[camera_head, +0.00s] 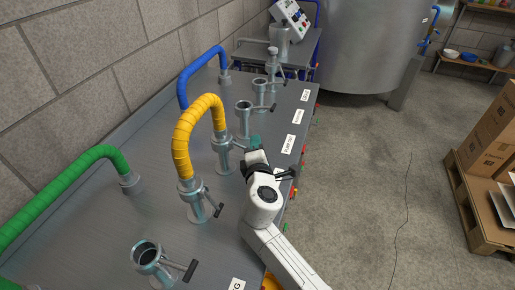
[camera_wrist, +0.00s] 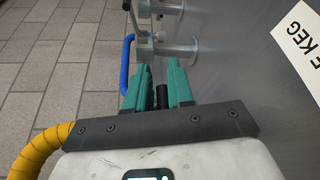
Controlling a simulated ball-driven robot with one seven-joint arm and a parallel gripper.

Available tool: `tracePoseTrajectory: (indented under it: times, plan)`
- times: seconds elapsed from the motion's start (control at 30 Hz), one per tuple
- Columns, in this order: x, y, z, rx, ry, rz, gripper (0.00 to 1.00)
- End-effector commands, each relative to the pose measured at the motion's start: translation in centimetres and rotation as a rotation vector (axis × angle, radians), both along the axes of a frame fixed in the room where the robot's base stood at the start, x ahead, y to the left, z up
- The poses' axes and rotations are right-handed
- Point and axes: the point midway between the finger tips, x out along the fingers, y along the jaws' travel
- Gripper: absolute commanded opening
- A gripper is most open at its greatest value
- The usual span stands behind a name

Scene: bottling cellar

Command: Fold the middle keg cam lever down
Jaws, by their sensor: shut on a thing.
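The coupling (camera_head: 223,152) with the upper end of the yellow hose (camera_head: 185,140) stands upright on the steel bench, just left of my gripper (camera_head: 256,143). In the wrist view my gripper (camera_wrist: 160,88) has its two green fingers shut around the black end of a cam lever (camera_wrist: 161,97). Most of this lever is hidden by my fingers and wrist, so its angle is hard to tell. A white label (camera_wrist: 303,38) ending in "E KEG" lies on the bench beside the fingers at the right.
Several other couplings with dark-handled levers line the bench (camera_head: 165,205), one open-topped at the front (camera_head: 148,252). A green hose (camera_head: 75,180) and a blue hose (camera_head: 200,65) arch along the wall side. Clear floor (camera_head: 365,170) lies right of the bench.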

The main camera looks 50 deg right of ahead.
Motion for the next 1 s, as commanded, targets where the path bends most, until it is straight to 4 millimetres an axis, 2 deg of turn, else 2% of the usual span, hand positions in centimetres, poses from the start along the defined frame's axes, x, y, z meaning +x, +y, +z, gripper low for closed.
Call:
tracePoseTrajectory:
  times: [0.23, 0.27, 0.4, 0.73, 1.0]
  plan:
    - [0.1, 0.2, -0.3, 0.002, 0.006, 0.005, 0.0]
    - [0.1, 0.2, -0.3, 0.002, 0.006, 0.005, 0.24]
    - [0.1, 0.2, -0.2, 0.001, 0.004, 0.005, 0.37]
    - [-0.3, 0.4, 0.0, 0.0, 0.001, 0.003, 0.38]
    - [-3.1, 3.8, 0.4, 0.0, 0.003, 0.005, 0.38]
